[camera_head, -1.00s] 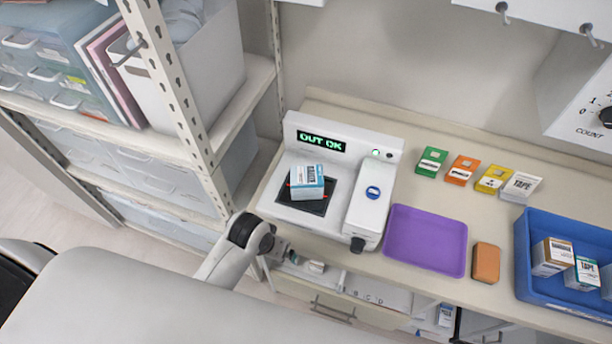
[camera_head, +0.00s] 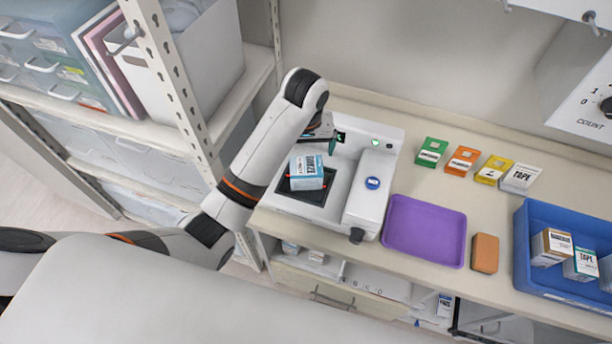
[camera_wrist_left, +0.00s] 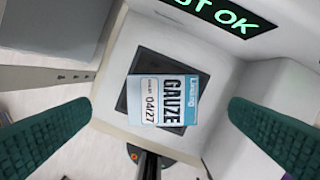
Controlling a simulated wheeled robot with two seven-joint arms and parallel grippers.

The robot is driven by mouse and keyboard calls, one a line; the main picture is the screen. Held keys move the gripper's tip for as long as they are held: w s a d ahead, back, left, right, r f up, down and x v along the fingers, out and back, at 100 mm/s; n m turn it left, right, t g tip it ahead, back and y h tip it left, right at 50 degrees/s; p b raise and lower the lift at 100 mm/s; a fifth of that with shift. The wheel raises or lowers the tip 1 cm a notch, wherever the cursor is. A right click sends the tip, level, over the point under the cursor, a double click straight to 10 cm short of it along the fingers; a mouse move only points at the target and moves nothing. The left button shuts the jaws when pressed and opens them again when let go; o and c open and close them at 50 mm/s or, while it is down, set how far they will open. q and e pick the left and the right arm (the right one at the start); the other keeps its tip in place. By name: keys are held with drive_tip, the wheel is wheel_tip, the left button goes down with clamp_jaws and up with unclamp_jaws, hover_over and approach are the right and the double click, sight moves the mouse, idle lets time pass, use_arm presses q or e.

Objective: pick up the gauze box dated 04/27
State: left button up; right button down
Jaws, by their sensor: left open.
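The gauze box (camera_head: 307,172), white and light blue, sits on the black pad (camera_head: 318,197) of a white scanner-like device. In the left wrist view the gauze box (camera_wrist_left: 164,102) shows "GAUZE" and "04/27" on its top face. My left gripper (camera_head: 328,140) is above the pad, just behind the box in the head view. In the left wrist view its two green fingers (camera_wrist_left: 160,125) are wide apart, with the box between them in the picture and nothing held. My right gripper is not in view.
The device's display (camera_wrist_left: 222,14) reads "...T OK". Right of the device are a purple tray (camera_head: 425,232), an orange block (camera_head: 485,253) and a blue bin (camera_head: 565,288) with boxes. Several small coloured boxes stand along the back. A shelf post (camera_head: 172,75) rises at left.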

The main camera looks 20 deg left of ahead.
sight(306, 165)
use_arm(q)
drive_tip(key=f+p, duration=0.1)
drive_tip(key=f, duration=0.2)
drive_tip(key=shift+w+f, duration=0.2)
wheel_tip(306, 165, down, 5)
drive_tip(key=shift+s+d+r+p, duration=0.1)
drive_tip(key=shift+p, duration=0.9)
drive_tip(key=shift+f, duration=0.4)
drive_tip(key=shift+c, duration=0.6)
drive_tip(key=c, duration=1)
drive_tip(key=shift+o, duration=0.2)
drive_tip(key=shift+r, duration=0.1)
